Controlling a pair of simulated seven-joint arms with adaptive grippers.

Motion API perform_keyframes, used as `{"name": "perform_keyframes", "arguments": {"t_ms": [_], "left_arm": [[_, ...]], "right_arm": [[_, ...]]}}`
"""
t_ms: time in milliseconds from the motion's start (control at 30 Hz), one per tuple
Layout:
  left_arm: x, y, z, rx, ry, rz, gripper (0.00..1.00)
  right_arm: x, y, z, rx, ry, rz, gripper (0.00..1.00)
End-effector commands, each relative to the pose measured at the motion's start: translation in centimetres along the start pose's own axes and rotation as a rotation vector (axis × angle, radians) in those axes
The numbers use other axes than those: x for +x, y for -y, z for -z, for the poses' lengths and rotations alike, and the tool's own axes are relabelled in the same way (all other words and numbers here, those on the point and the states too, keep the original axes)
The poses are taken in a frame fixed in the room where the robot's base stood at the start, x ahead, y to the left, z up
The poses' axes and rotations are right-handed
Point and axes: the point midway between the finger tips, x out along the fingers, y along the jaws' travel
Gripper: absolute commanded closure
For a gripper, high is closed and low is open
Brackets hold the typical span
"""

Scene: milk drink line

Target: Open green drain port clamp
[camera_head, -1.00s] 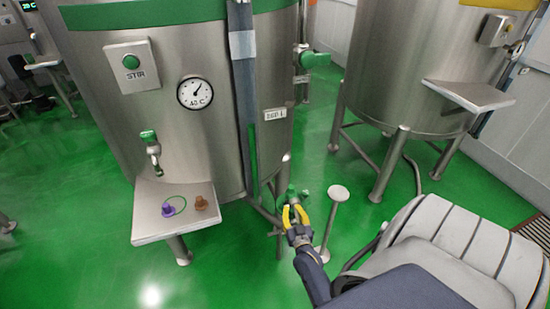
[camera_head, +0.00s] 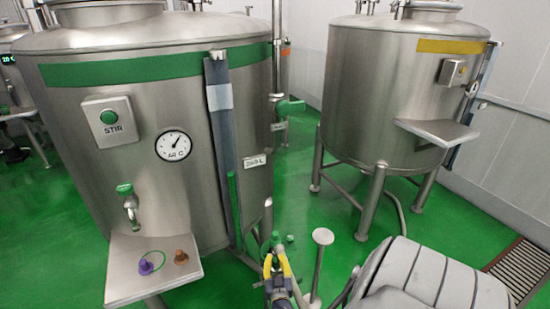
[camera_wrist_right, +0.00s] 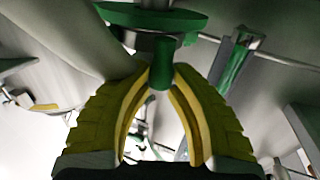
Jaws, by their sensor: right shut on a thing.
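The large steel tank with the green band (camera_head: 150,68) stands at left. Low at its right side is the small green drain port clamp (camera_head: 275,240), partly hidden by my right gripper. My right gripper (camera_head: 276,262) has yellow fingers pointing up at it. In the right wrist view, the fingertips (camera_wrist_right: 160,85) are shut on a green stem-like part of the clamp (camera_wrist_right: 161,62), under a wide green disc (camera_wrist_right: 150,17). I cannot tell whether the clamp is open or closed. My left gripper is not in view.
A small shelf (camera_head: 152,272) on the tank carries a purple plug (camera_head: 145,265) and a brown plug (camera_head: 181,257). A disc-topped post (camera_head: 322,238) stands just right of my right gripper. A second tank with a yellow band (camera_head: 452,46) is at the back right.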

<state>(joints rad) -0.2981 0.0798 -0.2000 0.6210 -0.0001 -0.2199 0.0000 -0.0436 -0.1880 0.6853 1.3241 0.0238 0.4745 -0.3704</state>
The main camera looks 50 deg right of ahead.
Motion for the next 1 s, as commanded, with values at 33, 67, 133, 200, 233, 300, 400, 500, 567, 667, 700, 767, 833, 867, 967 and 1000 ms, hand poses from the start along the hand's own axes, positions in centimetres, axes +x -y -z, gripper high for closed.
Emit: {"name": "perform_keyframes", "arguments": {"t_ms": [33,67,133,200,233,300,400,500,567,667,700,767,833,867,967,1000], "left_arm": [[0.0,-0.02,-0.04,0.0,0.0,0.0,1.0],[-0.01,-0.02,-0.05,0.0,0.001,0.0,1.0],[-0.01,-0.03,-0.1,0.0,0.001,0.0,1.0],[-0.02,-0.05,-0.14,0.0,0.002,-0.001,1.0],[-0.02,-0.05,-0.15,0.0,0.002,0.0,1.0],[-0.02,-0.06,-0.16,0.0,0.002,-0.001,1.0],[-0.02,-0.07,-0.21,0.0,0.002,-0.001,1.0],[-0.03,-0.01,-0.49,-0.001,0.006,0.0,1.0],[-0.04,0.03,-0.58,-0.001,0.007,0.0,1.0],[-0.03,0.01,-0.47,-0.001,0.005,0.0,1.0],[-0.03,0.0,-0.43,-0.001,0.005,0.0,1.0],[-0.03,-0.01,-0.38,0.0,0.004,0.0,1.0],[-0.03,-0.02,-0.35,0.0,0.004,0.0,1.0],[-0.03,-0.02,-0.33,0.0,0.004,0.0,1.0],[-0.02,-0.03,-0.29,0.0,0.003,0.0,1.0],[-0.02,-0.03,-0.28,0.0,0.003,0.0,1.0]], "right_arm": [[0.15,0.2,0.19,0.001,-0.003,0.002,1.0],[0.15,0.21,0.19,0.001,-0.003,0.002,1.0],[0.15,0.21,0.19,0.001,-0.003,0.002,0.72],[0.12,0.18,0.16,0.001,-0.003,0.002,0.64],[0.11,0.16,0.14,0.001,-0.003,0.002,0.61],[0.1,0.13,0.12,0.001,-0.002,0.002,0.56],[0.08,0.11,0.09,0.001,-0.002,0.002,0.56],[0.06,0.09,0.07,0.001,-0.001,0.002,0.56],[0.05,0.08,0.06,0.0,-0.001,0.001,0.56],[0.06,0.06,0.06,0.0,-0.001,0.005,0.56],[0.08,0.06,0.06,-0.001,-0.001,0.009,0.56],[0.12,0.09,0.06,-0.002,-0.001,0.021,0.56],[0.24,0.07,0.08,-0.003,-0.002,0.042,0.56],[0.28,0.1,0.08,-0.005,-0.002,0.055,0.56],[0.52,0.44,0.11,-0.006,-0.003,0.106,0.56],[0.59,0.68,0.09,-0.006,-0.002,0.131,0.56]]}}
